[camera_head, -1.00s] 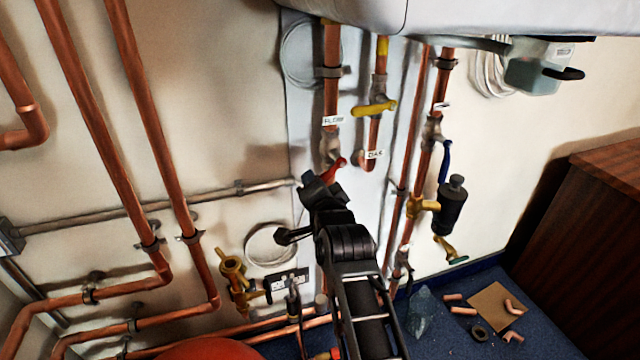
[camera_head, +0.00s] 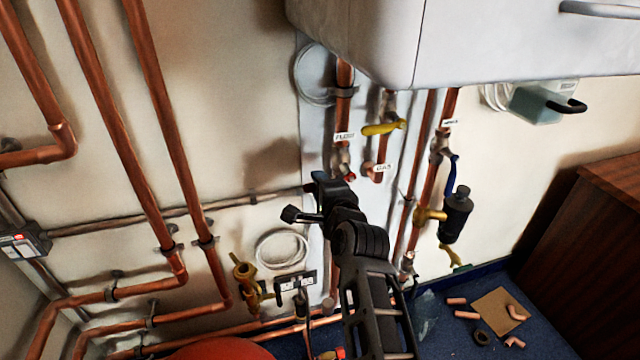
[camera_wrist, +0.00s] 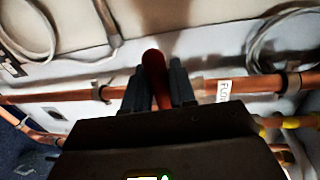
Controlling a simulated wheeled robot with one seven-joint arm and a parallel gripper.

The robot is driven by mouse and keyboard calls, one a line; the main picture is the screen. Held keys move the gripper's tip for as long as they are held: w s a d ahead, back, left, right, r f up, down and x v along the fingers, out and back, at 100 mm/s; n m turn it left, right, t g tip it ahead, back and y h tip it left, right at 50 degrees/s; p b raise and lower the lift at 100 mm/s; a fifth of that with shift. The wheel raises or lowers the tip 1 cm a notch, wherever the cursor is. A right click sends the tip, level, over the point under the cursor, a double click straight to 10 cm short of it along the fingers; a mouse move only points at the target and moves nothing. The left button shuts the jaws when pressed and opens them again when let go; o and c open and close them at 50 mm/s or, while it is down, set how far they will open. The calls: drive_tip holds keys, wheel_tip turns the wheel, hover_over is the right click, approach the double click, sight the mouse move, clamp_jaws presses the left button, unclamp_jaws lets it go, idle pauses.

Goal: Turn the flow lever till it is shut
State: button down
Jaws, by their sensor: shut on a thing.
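The red flow lever (camera_wrist: 155,72) stands between my two gripper fingers in the wrist view. It shows there as a dark red bar lying across the copper flow pipe (camera_wrist: 258,84). My gripper (camera_wrist: 157,88) is shut on it. A white FLOW label (camera_wrist: 224,91) is on the pipe to the right of the fingers. In the head view, my gripper (camera_head: 328,186) is at the flow valve below its FLOW label (camera_head: 344,136). Only a bit of red (camera_head: 349,177) shows there; my gripper hides the rest of the lever.
The yellow gas lever (camera_head: 383,128) and GAS label (camera_head: 382,168) are close on the right. Further right are a blue lever (camera_head: 449,168) and a black cylinder (camera_head: 456,215). The white boiler (camera_head: 470,45) overhangs above. Copper pipes (camera_head: 120,130) run on the left.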

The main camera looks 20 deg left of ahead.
drive_tip(key=shift+r, duration=0.3)
drive_tip(key=c, duration=1.1)
unclamp_jaws()
drive_tip(key=shift+s+d, duration=0.2)
drive_tip(key=shift+s, duration=0.05)
drive_tip(key=p+v, duration=0.1)
drive_tip(key=v, duration=0.6)
